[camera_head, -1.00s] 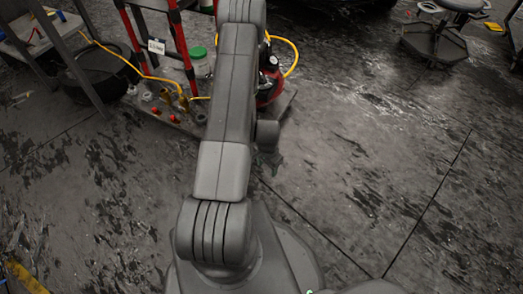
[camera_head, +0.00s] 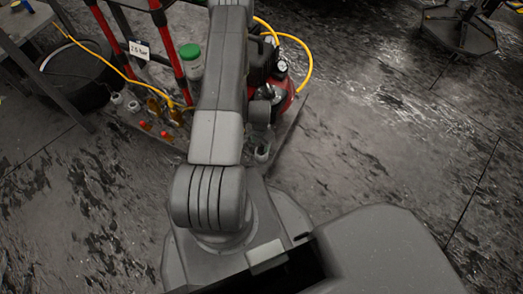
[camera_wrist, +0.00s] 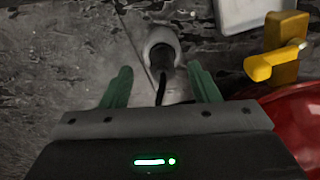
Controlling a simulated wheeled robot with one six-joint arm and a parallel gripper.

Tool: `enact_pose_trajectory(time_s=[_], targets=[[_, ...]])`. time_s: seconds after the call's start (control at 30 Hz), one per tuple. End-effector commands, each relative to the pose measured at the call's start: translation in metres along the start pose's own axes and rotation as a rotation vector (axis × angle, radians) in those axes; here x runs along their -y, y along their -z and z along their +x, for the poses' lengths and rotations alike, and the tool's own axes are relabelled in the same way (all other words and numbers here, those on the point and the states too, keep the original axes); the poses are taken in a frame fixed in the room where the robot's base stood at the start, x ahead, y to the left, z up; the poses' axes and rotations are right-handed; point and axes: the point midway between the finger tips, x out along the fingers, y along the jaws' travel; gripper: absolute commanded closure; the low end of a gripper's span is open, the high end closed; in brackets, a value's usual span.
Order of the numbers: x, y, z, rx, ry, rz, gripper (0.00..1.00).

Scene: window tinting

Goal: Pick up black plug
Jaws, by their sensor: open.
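A black plug (camera_wrist: 166,57) shows in the wrist view, set in a rounded pale grey piece (camera_wrist: 160,36). A thin dark cable (camera_wrist: 161,90) runs from it toward my gripper. My gripper (camera_wrist: 160,70) is open, with its two green fingers apart. In this view the plug lies between the fingertips and slightly beyond them. I cannot tell whether the fingers touch it. Nothing is held. In the head view my arm covers the middle of the scene, and I cannot make out the plug there.
In the wrist view a yellow part (camera_wrist: 272,64) and a red rounded surface (camera_wrist: 295,115) are close on the right. In the head view a red machine (camera_head: 283,92), a green-lidded jar (camera_head: 190,64) and red posts (camera_head: 163,45) crowd the arm. Floor on the right is open.

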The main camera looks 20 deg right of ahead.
Motion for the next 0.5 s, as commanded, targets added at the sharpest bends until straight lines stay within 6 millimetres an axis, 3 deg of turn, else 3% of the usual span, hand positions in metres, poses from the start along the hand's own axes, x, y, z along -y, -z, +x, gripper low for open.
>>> enact_pose_trajectory(time_s=[0.33,0.5], targets=[[0.002,0.011,0.044,0.001,-0.001,0.000,0.45],[0.002,0.012,0.052,0.000,0.000,0.000,0.45]])
